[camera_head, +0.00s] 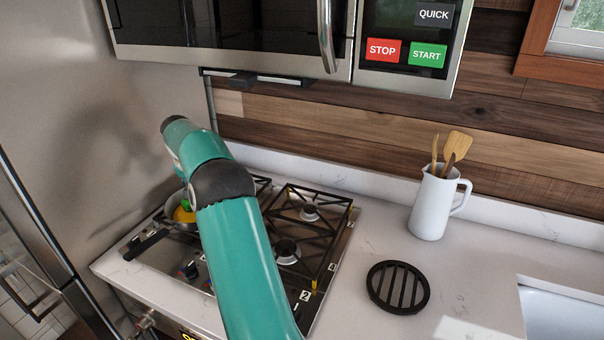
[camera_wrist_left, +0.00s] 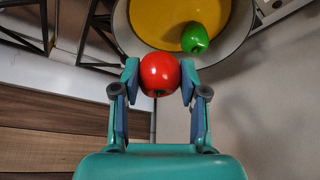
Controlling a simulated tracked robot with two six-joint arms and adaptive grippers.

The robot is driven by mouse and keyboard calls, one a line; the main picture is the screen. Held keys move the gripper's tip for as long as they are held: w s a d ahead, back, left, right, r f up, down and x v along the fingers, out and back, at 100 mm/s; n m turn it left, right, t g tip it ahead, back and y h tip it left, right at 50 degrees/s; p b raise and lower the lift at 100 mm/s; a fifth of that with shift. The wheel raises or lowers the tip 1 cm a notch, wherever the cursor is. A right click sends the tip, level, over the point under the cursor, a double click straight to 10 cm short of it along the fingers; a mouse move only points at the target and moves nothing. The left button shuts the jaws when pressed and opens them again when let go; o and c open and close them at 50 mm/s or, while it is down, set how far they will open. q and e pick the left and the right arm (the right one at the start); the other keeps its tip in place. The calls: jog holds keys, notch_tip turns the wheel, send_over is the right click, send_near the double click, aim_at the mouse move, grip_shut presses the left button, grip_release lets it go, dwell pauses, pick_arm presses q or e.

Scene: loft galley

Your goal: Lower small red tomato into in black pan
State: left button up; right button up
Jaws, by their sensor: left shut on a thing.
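The small red tomato (camera_wrist_left: 160,73) is between the fingertips of my left gripper (camera_wrist_left: 159,80), which is shut on it. In the left wrist view the tomato overlaps the near edge of the pan (camera_wrist_left: 236,36); its height above the rim is hard to judge. The pan has a grey inner wall and a yellow-orange area inside. In the head view the pan (camera_head: 172,222) is on the left of the stove, its black handle towards the front left, partly hidden by my teal arm. The left gripper and tomato are hidden there. My right gripper is not in view.
A green pepper-like item (camera_wrist_left: 195,38) lies in the pan. The stove (camera_head: 325,232) has black grates. A microwave (camera_head: 230,65) hangs above. A white jug (camera_head: 432,205) with utensils and a black round trivet (camera_head: 397,287) stand on the counter to the right, with free room between.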

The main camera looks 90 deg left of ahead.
pick_arm(q)
jog(key=shift+f+b, duration=1.45)
jog(key=shift+f, duration=0.85)
jog(key=shift+f+b, duration=1.8)
jog(key=shift+f, duration=0.75)
jog(key=o, duration=1.1)
jog(key=shift+o, duration=0.2)
jog(key=shift+r, duration=0.1)
